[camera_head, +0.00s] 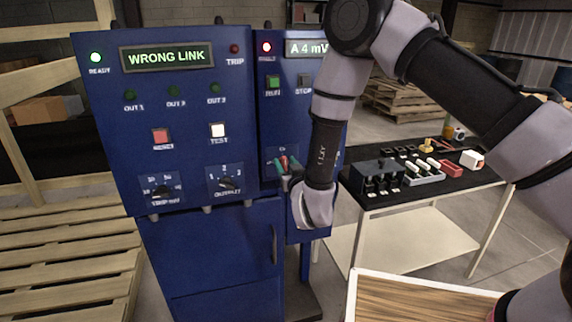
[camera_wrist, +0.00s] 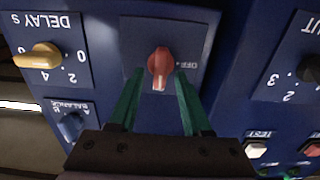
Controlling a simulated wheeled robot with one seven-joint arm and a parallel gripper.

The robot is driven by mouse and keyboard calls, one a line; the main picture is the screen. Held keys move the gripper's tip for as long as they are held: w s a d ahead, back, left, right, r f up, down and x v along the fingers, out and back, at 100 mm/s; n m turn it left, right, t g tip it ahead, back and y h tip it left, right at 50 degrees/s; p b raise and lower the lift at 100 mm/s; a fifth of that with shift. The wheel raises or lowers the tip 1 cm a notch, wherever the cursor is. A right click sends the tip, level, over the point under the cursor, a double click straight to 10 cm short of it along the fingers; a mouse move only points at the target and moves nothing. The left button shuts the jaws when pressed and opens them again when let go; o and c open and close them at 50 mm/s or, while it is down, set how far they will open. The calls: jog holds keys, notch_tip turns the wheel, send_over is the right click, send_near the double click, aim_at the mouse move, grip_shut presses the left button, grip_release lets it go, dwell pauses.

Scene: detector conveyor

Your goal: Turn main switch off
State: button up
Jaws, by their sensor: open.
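The main switch is a red rotary knob (camera_wrist: 160,66) on a dark blue plate in the wrist view. Its pale pointer mark faces down in that picture, and the OFF label (camera_wrist: 187,65) is to its right. It also shows as a small red knob (camera_head: 283,160) on the right cabinet in the head view, partly hidden by my gripper. My gripper (camera_wrist: 160,80) is open, with one green finger on each side of the knob. I cannot tell whether the fingers touch it. In the head view my gripper (camera_head: 288,170) is close to the panel.
A black knob (camera_wrist: 311,69) is at the right. A bench (camera_head: 440,187) with small parts stands right of the cabinets.

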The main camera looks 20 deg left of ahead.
grip_shut()
jog(key=shift+s+n, duration=0.1)
jog(key=shift+n, duration=0.2)
jog(key=n, duration=0.3)
jog(key=shift+s+a+f+n, duration=0.1)
jog(key=shift+a+n, duration=0.1)
jog(key=shift+n, duration=0.2)
jog(key=n, duration=0.4)
jog(key=shift+s+a+f+n, duration=0.1)
jog(key=shift+a+f+n, duration=0.05)
jog(key=shift+n, duration=0.15)
jog(key=shift+a+f+n, duration=0.1)
jog(key=shift+f+n, duration=0.15)
jog(key=shift+n, duration=1.95)
jog(key=shift+f+n, duration=0.2)
jog(key=shift+n, duration=2)
